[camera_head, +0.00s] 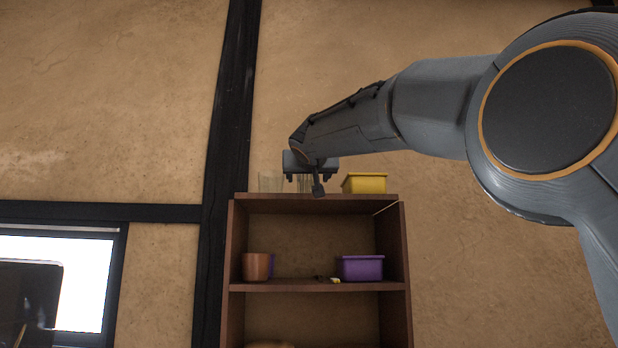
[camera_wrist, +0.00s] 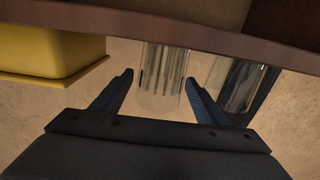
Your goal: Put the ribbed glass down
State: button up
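The ribbed glass (camera_wrist: 163,80) is clear with vertical ribs. In the wrist view it shows between and beyond my fingertips, with its lower part hidden by the shelf board's edge. It appears to stand upright on the shelf top. In the head view the ribbed glass (camera_head: 303,184) is mostly hidden behind my gripper (camera_head: 310,179). My gripper (camera_wrist: 159,80) has its fingers spread apart. A gap shows between the glass and the left finger; at the right finger I cannot tell whether they touch.
A second clear glass (camera_head: 270,183) stands left of it on the shelf (camera_head: 345,196); a yellow box (camera_head: 365,183) stands right. Both glass (camera_wrist: 235,85) and box (camera_wrist: 45,55) flank my fingers in the wrist view. Below are an orange-brown mug (camera_head: 256,267) and purple box (camera_head: 360,268).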

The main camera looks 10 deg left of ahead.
jog(key=shift+r, duration=0.1)
jog(key=shift+s+r, duration=0.1)
jog(key=shift+r, duration=0.05)
jog(key=b+v, duration=0.5)
jog(key=v, duration=0.6)
jog(key=shift+s+d+b, duration=0.15)
jog(key=shift+s+b, duration=0.15)
jog(key=shift+s, duration=0.05)
